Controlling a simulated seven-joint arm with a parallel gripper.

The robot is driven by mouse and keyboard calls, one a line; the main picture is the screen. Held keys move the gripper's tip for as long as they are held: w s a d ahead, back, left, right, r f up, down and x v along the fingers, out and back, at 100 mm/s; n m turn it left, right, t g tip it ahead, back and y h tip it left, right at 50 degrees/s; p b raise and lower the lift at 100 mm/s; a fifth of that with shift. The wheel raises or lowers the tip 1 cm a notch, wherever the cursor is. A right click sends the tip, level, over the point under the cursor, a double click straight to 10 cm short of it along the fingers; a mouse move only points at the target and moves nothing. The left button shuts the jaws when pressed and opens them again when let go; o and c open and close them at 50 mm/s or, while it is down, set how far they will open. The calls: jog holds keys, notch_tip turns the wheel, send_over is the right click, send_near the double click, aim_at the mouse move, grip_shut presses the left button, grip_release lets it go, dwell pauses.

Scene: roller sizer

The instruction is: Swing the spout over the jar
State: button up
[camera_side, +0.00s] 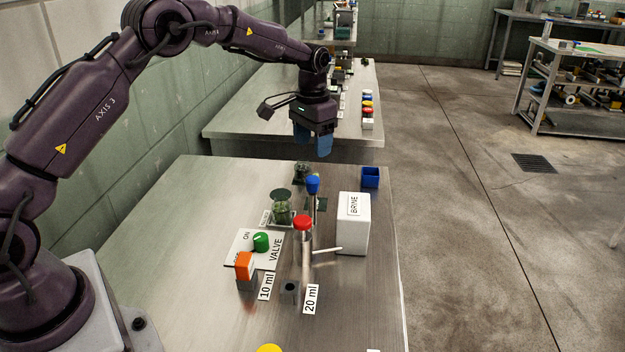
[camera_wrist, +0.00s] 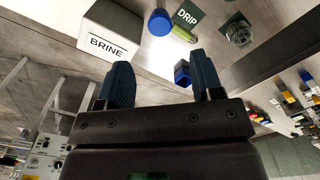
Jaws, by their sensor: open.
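My gripper (camera_side: 312,150) is open and empty, high above the far end of the steel table in the side view. Its two blue fingers stand apart in the wrist view (camera_wrist: 160,78). A thin pale tube (camera_side: 327,250), which looks like the spout, points right from a clear column under a red cap (camera_side: 303,222), toward the foot of the BRINE box (camera_side: 353,225). A glass jar with greenish contents (camera_side: 281,212) stands left of and behind the red cap. A blue-capped upright (camera_side: 313,185) stands behind it; its blue top shows in the wrist view (camera_wrist: 159,22).
A valve card (camera_side: 240,243) with a green knob (camera_side: 261,241) lies left of the column, near an orange block (camera_side: 244,264). Labels read 10 ml (camera_side: 266,286) and 20 ml (camera_side: 311,298). A blue bin (camera_side: 371,178) sits at the far right edge. The table's left side is clear.

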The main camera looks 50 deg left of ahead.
aim_at(313, 178)
notch_tip(313, 178, down, 10)
jog(key=shift+r, duration=0.1)
dwell(0.4)
grip_shut()
